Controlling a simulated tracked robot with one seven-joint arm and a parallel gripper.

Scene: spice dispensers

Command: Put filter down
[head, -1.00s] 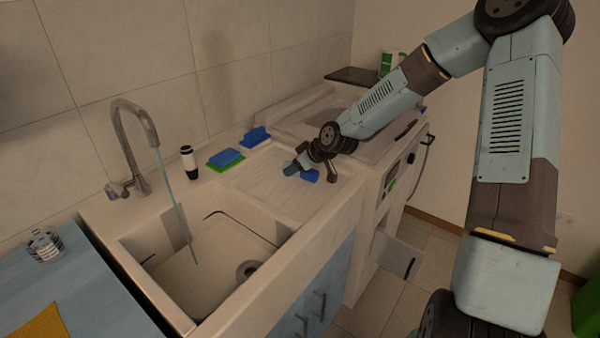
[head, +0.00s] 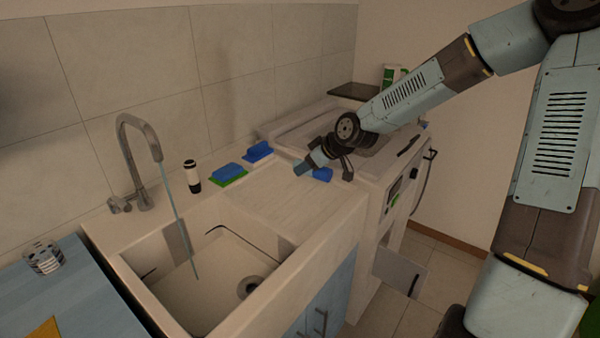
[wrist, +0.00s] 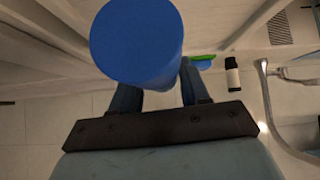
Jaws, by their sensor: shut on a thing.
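The filter (head: 322,175) is a plain blue cylinder, partly hidden behind my gripper in the head view. In the wrist view the filter (wrist: 137,40) fills the upper middle, with its round blue end towards the camera. My gripper (head: 318,165) is over the right end of the drainboard beside the sink. Its fingers are shut on the filter, one on each side. I cannot tell whether the filter touches the surface below.
The sink basin (head: 200,295) is left of my gripper, under a tap (head: 140,150) with water running. A black-and-white bottle (head: 192,176), a blue-green sponge (head: 228,173) and a blue sponge (head: 257,151) stand along the wall. The drainboard (head: 265,200) has bare room.

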